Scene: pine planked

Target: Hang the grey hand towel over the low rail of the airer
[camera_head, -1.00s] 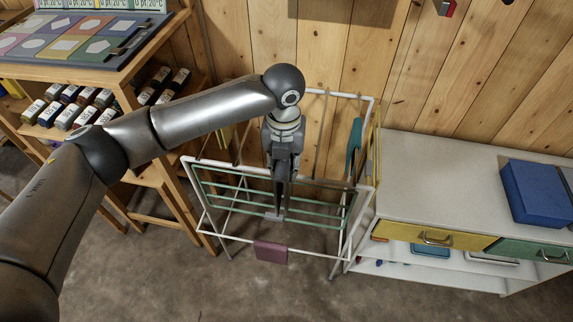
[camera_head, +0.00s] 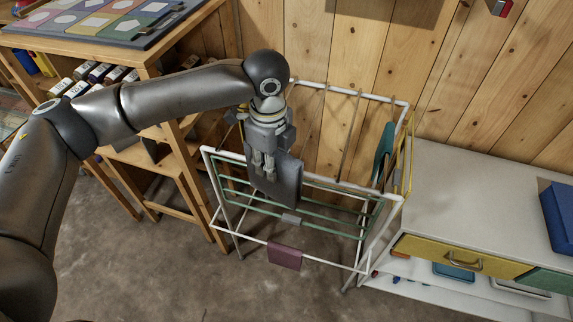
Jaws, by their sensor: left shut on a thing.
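The white-framed airer (camera_head: 338,186) stands on the floor by the plank wall, with several green rails (camera_head: 325,207) across it below its top bars. My left gripper (camera_head: 264,172) points down over the airer's front left part and is shut on the dark grey hand towel (camera_head: 282,188). The towel hangs flat from the fingers, its broad face towards me, in front of part of the white top bar and the green rails. Whether it touches them I cannot tell. My right gripper is out of view.
A maroon cloth (camera_head: 284,257) hangs on the airer's low front white bar, and a small light grey piece (camera_head: 291,218) sits on a green rail. A teal item (camera_head: 383,152) hangs at the right. A wooden shelf stands left, a white cabinet (camera_head: 470,190) right.

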